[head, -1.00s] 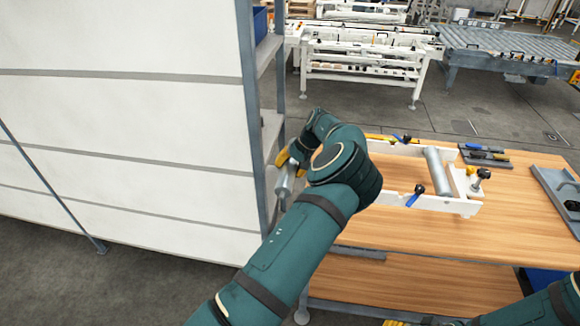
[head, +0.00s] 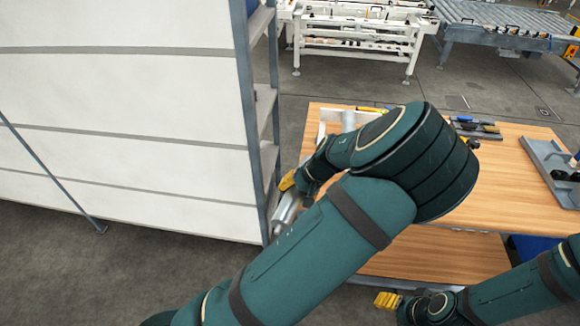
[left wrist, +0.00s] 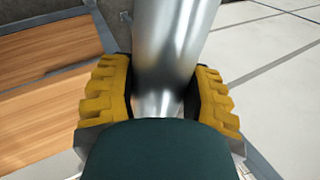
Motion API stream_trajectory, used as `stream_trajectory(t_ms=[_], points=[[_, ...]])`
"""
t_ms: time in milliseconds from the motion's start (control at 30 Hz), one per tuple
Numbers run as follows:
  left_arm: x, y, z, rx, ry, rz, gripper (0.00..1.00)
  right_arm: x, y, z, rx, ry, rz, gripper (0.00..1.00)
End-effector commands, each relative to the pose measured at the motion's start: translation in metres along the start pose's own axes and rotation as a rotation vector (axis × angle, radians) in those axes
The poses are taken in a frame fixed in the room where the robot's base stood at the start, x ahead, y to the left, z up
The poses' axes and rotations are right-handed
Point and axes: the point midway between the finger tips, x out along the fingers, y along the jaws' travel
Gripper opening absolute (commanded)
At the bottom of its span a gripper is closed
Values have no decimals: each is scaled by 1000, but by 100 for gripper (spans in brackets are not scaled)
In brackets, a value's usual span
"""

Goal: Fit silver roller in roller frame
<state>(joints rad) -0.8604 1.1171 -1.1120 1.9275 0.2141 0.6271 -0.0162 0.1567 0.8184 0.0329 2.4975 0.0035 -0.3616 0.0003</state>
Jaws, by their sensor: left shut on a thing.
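My left gripper (head: 287,182) is shut on a silver roller (head: 286,208), which hangs at a tilt between the shelf unit and the table's left edge. In the left wrist view the roller (left wrist: 172,45) runs away from between the yellow fingers (left wrist: 160,98). The white roller frame (head: 330,116) lies at the table's back left, mostly hidden behind my left arm. A grey roller (head: 348,120) shows at the frame, just above my arm. My right gripper (head: 387,299) is low by the table's front; its opening is unclear.
A tall white-panelled shelf unit (head: 120,120) stands close on the left of the roller. The wooden table (head: 490,205) has bare room in the middle. Several tools (head: 475,125) lie at its back, and a grey fixture (head: 553,168) stands at the right.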

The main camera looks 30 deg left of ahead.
Motion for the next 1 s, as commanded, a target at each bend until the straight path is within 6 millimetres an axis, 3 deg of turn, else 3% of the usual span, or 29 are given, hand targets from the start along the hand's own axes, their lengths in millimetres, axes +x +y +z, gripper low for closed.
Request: stream_trajectory(t_ms=[100, 367, 767, 1000], points=[[-8, 17, 28, 36, 17, 1, 8, 0, 0, 0, 0, 0, 0, 61], [-17, 42, 74, 89, 45, -2, 8, 0, 0, 0, 0, 0, 0, 61], [-15, 41, 70, 83, 47, -4, 8, 1, 0, 0, 0, 0, 0, 61], [30, 63, 70, 83, 43, 0, 8, 51, 18, 10, -4, -9, 5, 61]])
